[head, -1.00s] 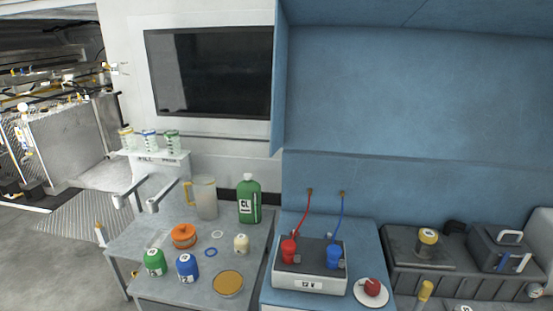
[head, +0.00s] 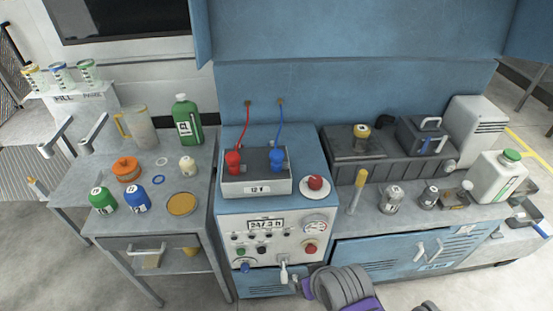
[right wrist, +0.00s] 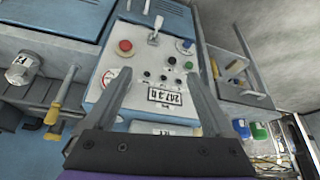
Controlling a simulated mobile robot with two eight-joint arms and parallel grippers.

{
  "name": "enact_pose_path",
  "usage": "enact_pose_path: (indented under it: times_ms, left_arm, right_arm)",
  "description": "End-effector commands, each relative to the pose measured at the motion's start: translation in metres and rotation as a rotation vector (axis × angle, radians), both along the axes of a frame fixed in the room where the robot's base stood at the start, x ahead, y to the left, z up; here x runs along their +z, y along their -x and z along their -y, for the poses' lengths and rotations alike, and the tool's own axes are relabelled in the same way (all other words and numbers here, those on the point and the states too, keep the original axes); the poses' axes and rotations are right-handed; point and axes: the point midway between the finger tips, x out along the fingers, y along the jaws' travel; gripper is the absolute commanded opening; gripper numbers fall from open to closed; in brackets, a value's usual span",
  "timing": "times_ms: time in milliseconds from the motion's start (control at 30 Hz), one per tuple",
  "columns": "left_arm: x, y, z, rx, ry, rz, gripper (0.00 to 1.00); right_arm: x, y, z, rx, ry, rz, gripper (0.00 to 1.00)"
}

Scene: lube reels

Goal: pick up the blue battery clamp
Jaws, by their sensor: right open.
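The blue battery clamp (head: 277,158) sits on the right part of the top of the grey 12 V battery (head: 256,187), with a blue cable rising behind it to the wall. The red clamp (head: 233,161) sits on its left with a red cable. My right arm shows at the bottom of the head view, below and right of the battery. In the right wrist view my right gripper (right wrist: 160,98) is open and empty, its fingers in front of the console panel. I cannot make out the blue clamp there. My left gripper is not in view.
The battery stands on a blue console (head: 275,230) with knobs and a lever (head: 284,272). A red knob on a white disc (head: 309,195) is right of the battery. A side table (head: 85,215) holds bottles and a jug (head: 138,128). A yellow-handled tool (head: 357,190) stands to the right.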

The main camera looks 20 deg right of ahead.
Motion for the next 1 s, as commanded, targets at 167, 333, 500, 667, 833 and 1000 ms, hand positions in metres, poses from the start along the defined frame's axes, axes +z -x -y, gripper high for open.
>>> enact_pose_path:
  times_ms: [167,333,500,667,833,1000]
  left_arm:
    - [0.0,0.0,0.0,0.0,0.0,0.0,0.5]
    - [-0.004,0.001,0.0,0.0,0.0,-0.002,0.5]
    - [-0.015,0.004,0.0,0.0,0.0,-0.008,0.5]
    - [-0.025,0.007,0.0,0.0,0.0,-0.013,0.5]
    - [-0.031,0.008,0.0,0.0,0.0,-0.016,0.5]
    - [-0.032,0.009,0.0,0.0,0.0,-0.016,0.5]
  right_arm:
    - [0.0,0.0,0.0,0.0,0.0,0.0,0.88]
    - [0.005,-0.026,0.014,-0.052,0.031,0.087,0.88]
    - [0.034,-0.113,0.053,-0.169,0.106,0.423,0.88]
    - [0.072,-0.186,0.066,-0.158,0.102,0.787,0.88]
    - [0.093,-0.222,0.052,-0.049,0.036,1.02,0.88]
    - [0.098,-0.234,0.04,0.019,-0.011,1.096,0.88]
